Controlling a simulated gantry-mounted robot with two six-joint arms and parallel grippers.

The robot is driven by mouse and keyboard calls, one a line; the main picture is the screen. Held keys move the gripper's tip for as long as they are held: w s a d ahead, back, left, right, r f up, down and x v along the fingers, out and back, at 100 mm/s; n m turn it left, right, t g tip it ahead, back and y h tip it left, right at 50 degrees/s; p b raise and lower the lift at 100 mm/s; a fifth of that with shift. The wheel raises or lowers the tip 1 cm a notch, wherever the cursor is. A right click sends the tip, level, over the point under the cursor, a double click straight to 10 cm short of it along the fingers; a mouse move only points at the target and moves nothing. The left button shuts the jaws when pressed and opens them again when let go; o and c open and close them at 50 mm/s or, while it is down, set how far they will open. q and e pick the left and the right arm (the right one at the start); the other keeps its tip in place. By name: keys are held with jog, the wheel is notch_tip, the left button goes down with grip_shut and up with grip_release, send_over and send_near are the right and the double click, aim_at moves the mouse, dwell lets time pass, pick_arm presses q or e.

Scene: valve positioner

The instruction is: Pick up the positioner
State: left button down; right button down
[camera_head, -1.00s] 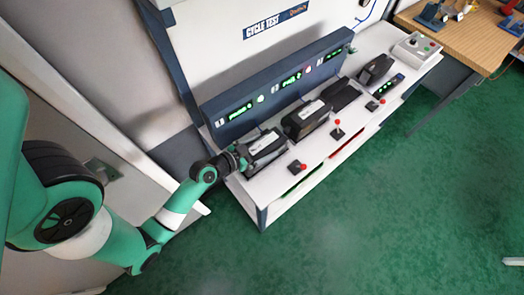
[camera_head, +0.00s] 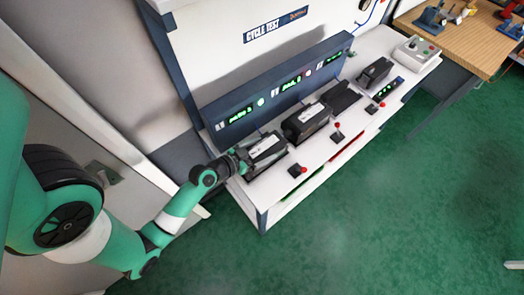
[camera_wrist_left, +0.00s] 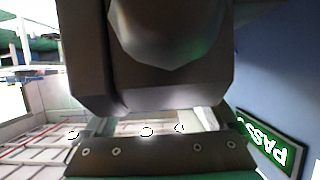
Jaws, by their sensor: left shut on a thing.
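A dark box-shaped positioner (camera_head: 266,149) with a pale label on top sits at the left end of the white test bench. My left gripper (camera_head: 241,157) is at its left end, shut on it. In the left wrist view the positioner (camera_wrist_left: 160,75) fills the upper middle as a large dark body with a rounded grey part. The left gripper (camera_wrist_left: 150,125) shows along the bottom of that view, and its contact with the positioner is mostly hidden. I cannot tell whether the positioner is clear of the bench. My right gripper is not in view.
Another dark unit (camera_head: 306,121) stands close to the right, with a further one (camera_head: 375,72) beyond. Red-knobbed levers (camera_head: 297,170) line the bench front. A blue panel (camera_head: 275,90) with green displays rises behind.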

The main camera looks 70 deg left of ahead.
pick_arm(q)
jog(key=shift+r+p, duration=0.3)
jog(key=shift+r, duration=0.6)
jog(key=w+d+r+p, duration=0.4)
jog(key=w+d+r, duration=0.4)
jog(key=d+r, duration=0.3)
jog(key=shift+d+r+p, duration=0.2)
jog(key=shift+d+p, duration=0.05)
jog(key=shift+p, duration=0.05)
